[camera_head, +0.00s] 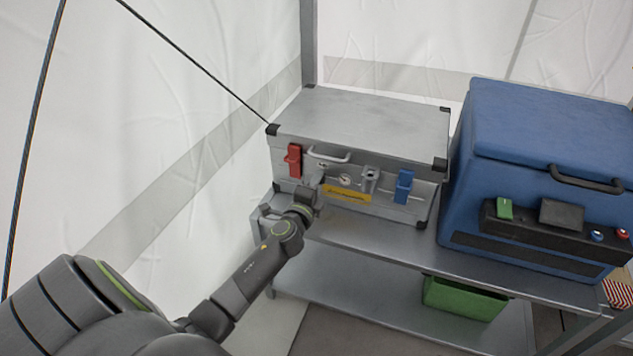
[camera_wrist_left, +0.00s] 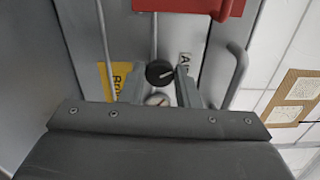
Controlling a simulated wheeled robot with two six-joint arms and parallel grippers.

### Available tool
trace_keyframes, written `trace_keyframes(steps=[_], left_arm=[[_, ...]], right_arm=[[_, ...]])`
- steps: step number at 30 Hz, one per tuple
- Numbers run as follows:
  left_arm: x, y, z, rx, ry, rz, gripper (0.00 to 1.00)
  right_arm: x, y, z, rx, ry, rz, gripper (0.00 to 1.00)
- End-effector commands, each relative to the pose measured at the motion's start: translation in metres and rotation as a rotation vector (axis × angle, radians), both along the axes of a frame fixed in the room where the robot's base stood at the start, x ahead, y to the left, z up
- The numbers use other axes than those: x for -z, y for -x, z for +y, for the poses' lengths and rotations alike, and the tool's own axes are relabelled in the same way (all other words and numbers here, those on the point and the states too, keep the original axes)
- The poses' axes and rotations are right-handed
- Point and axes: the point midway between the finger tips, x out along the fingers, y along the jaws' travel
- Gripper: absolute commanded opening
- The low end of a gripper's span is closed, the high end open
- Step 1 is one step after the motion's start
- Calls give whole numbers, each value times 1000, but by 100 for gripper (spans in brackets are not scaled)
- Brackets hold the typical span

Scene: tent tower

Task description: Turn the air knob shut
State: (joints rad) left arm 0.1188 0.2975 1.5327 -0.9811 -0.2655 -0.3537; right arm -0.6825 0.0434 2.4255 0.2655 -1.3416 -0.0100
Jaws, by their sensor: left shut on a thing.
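The air knob (camera_wrist_left: 159,73) is a round black knob with a white pointer mark, on the front of the silver case (camera_head: 370,115). In the left wrist view it sits between the two fingers of my left gripper (camera_wrist_left: 159,88), which is shut on it. A label starting with "A" is partly visible beside the knob. In the head view my left gripper (camera_head: 318,187) is at the case front, below the red latch (camera_head: 293,160), and I cannot make out the knob there. My right gripper is not in view.
The case front also carries a handle (camera_head: 328,157), a blue latch (camera_head: 403,186) and a yellow label (camera_head: 347,194). The case stands on a metal shelf (camera_head: 345,236) next to a blue cooler box (camera_head: 540,140). A green bin (camera_head: 463,298) is on the lower shelf. White tent walls stand behind.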

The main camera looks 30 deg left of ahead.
Motion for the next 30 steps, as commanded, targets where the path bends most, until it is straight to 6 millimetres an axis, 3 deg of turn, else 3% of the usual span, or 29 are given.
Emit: trace_keyframes(steps=[1,15,30], left_arm=[[1,1,0,1,-41,14,6],[1,1,0,1,-373,95,6],[2,1,0,2,-473,119,6]], right_arm=[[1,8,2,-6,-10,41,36],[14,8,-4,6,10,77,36],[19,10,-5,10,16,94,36]])
